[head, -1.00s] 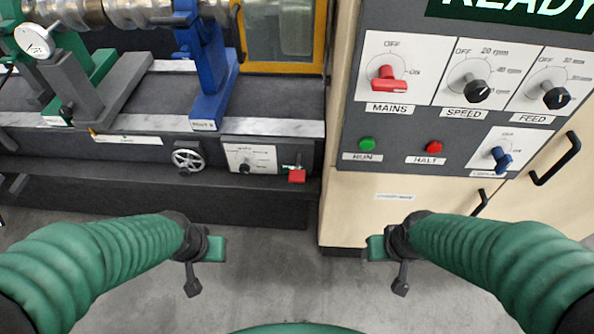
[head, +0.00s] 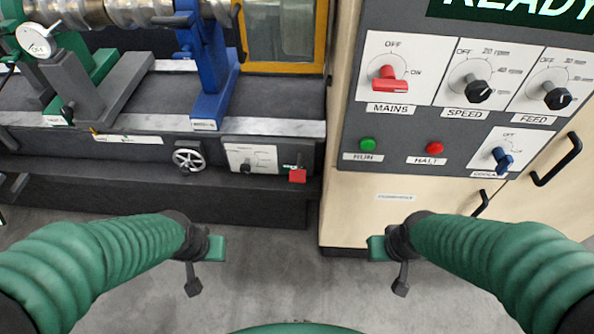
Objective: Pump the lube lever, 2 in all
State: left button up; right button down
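A small lever with a red block-shaped handle (head: 297,175) sticks out from the front of the machine bed, at the right end of a white dial plate (head: 252,158). No readable label shows whether it is the lube lever. My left gripper (head: 205,264) hangs over the floor, below and left of the red handle, apart from it. My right gripper (head: 388,264) hangs over the floor in front of the cream cabinet, below and right of the handle. Nothing is seen in either gripper. Their finger gaps are not clear.
A spoked handwheel (head: 187,160) sits left of the dial plate. Cabinet handles (head: 556,160) protrude. Bare floor (head: 295,285) lies between the grippers.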

aim_at(298, 176)
jog(key=i+j, duration=0.15)
jog(key=j, duration=0.25)
jog(key=i+j+z, duration=0.1)
jog(key=j, duration=0.25)
jog(key=i+j, duration=0.25)
jog(key=j, duration=0.15)
jog(key=i+j+z, duration=0.1)
jog(key=j, duration=0.3)
jog(key=i+j+z, duration=0.1)
jog(key=j, duration=0.3)
jog(key=i, duration=0.1)
